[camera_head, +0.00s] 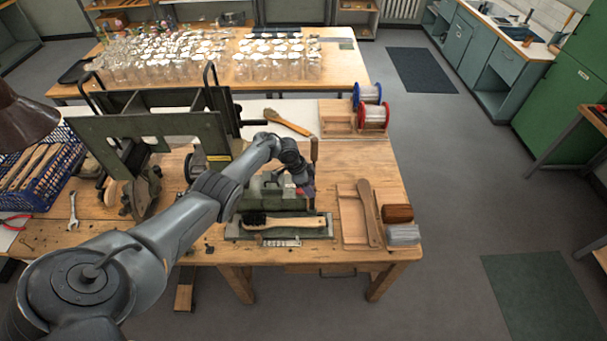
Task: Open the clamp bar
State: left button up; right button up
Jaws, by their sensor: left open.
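A green clamp fixture (315,232) sits near the front edge of the wooden bench. A wooden brush with dark bristles (284,222) lies along its front. Behind the brush is a green block-like part (262,190) with a small handle on top; I cannot tell for sure whether this is the clamp bar or how it stands. An upright brown handle (314,150) rises at the right end of the fixture. My left gripper (307,189) is open at this right end, close to the upright handle; I cannot tell whether they touch. My arm hides part of the fixture.
A wooden tray (350,205) stands to the right, beside a brown block (397,213) and a grey block (402,235). Wire spools (372,115) stand behind. A large green machine (150,128) stands at left, with a wrench (73,210) and blue crate (45,190) beyond.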

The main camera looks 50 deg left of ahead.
pick_arm(q)
jog(key=p+v, duration=0.2)
jog(key=v, duration=0.6)
jog(key=shift+f, duration=0.1)
